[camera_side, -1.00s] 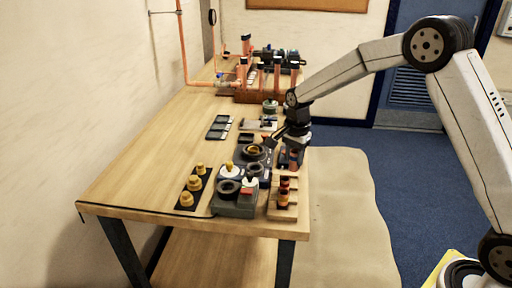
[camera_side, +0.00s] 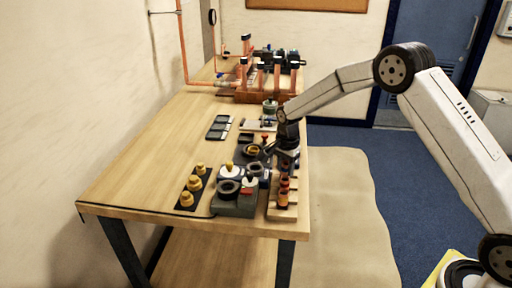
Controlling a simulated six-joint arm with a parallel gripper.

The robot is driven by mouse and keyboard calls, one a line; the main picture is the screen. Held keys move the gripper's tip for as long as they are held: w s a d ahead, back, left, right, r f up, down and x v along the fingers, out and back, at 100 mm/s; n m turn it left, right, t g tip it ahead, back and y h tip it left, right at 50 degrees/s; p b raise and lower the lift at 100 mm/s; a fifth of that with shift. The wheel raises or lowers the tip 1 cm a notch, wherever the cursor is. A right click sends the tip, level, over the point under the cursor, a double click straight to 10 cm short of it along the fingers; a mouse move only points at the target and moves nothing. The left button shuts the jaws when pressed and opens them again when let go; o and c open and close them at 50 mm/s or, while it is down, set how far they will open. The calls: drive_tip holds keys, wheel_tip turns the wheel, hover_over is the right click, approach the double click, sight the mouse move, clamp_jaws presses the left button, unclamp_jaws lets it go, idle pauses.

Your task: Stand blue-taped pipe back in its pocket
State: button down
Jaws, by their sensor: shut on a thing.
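My gripper (camera_side: 287,160) points down over the wooden rack (camera_side: 291,213) at the table's right edge. It is shut on a small pipe, mostly hidden by the fingers and too small for its tape colour to be read. Short pipes with red, yellow and dark bands (camera_side: 283,199) stand in the near part of the rack, just below and in front of my gripper. The pockets under my gripper are hidden, so I cannot tell whether the held pipe is inside one or above it.
Grey fixtures with black rings (camera_side: 229,188) stand just left of the rack. A dark strip with brass parts (camera_side: 194,184) lies further left. The copper manifold (camera_side: 262,80) stands at the far end. The table's left side is clear.

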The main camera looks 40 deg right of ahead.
sight(286, 163)
drive_tip(key=shift+f, duration=0.5)
drive_tip(key=shift+f, duration=0.1)
drive_tip(key=shift+c, duration=1.7)
unclamp_jaws()
wheel_tip(286, 163, up, 12)
drive_tip(key=shift+r, duration=0.15)
drive_tip(key=shift+s, duration=0.1)
drive_tip(key=s+a+f+n+t, duration=0.1)
drive_tip(key=s+a+f+n, duration=0.1)
drive_tip(key=s+n, duration=0.6)
drive_tip(key=s+a+f+n+t, duration=0.1)
drive_tip(key=s+n, duration=0.6)
drive_tip(key=s, duration=1)
drive_tip(key=shift+a+f+n+t, duration=0.3)
drive_tip(key=shift+a+f+n, duration=0.1)
drive_tip(key=shift+a+f, duration=0.3)
